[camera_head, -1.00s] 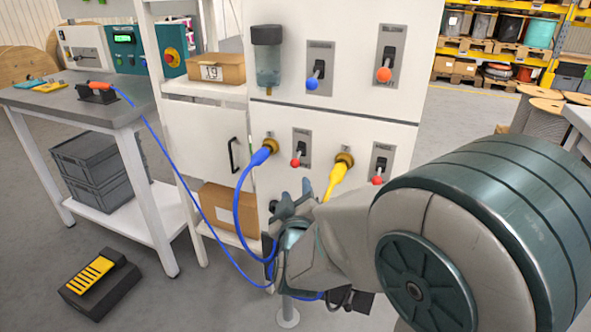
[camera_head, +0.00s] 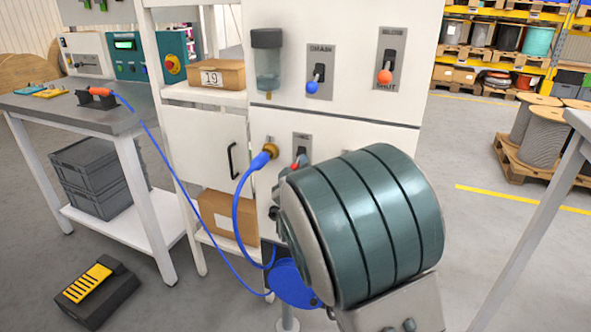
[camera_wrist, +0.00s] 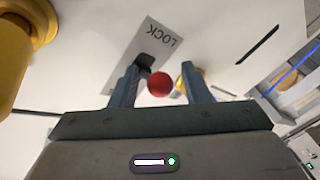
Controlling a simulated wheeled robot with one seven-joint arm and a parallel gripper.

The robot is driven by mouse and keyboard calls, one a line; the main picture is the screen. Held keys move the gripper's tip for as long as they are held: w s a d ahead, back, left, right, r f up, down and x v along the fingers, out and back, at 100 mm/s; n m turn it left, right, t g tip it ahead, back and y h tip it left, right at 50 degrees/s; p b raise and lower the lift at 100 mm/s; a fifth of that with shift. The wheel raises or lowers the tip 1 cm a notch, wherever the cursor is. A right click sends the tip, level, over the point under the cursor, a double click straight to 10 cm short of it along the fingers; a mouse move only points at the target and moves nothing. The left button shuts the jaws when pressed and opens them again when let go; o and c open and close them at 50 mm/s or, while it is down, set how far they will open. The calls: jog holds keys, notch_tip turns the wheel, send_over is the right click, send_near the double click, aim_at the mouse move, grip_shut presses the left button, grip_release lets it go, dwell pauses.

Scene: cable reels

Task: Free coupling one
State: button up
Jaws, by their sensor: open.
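The blue coupling (camera_head: 257,162) on a blue hose sits in a brass socket (camera_head: 270,149) on the white cabinet front. Right of it is a lock lever with a red knob (camera_head: 296,165), partly hidden by my arm. In the wrist view, my gripper (camera_wrist: 158,70) is open, with the red knob (camera_wrist: 160,84) between its fingers. The LOCK plate (camera_wrist: 143,52) and black lever are behind it. I cannot tell whether the fingers touch the knob. A large yellow part (camera_wrist: 22,30) is close at the left. In the head view, my arm hides the gripper and yellow coupling.
Above are levers with a blue knob (camera_head: 312,88) and an orange knob (camera_head: 385,77). A workbench (camera_head: 60,112) stands left, a black and yellow pedal (camera_head: 95,290) on the floor.

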aim_at(295, 165)
grip_shut()
jog(key=shift+r+p, duration=0.15)
jog(key=shift+p, duration=0.2)
jog(key=r+g+p, duration=0.1)
jog(key=p, duration=0.3)
jog(key=shift+s+r+m+g, duration=0.15)
jog(key=shift+r+m+g, duration=0.05)
jog(key=shift+m+g, duration=0.2)
jog(key=r+g+p, duration=0.1)
jog(key=g+p, duration=0.1)
jog(key=p, duration=0.3)
jog(key=shift+m, duration=0.3)
jog(key=g+p, duration=0.1)
jog(key=p, duration=0.1)
jog(key=g+p, duration=0.1)
jog(key=shift+r+m+p, duration=0.3)
jog(key=shift+m+p, duration=0.1)
jog(key=shift+r+m+g+y+p, duration=0.2)
jog(key=shift+g+y+p, duration=0.15)
jog(key=shift+g, duration=0.5)
jog(key=shift+r+m+g+y+p, duration=0.1)
jog(key=shift+m+g+y+p, duration=0.25)
jog(key=shift+g, duration=0.5)
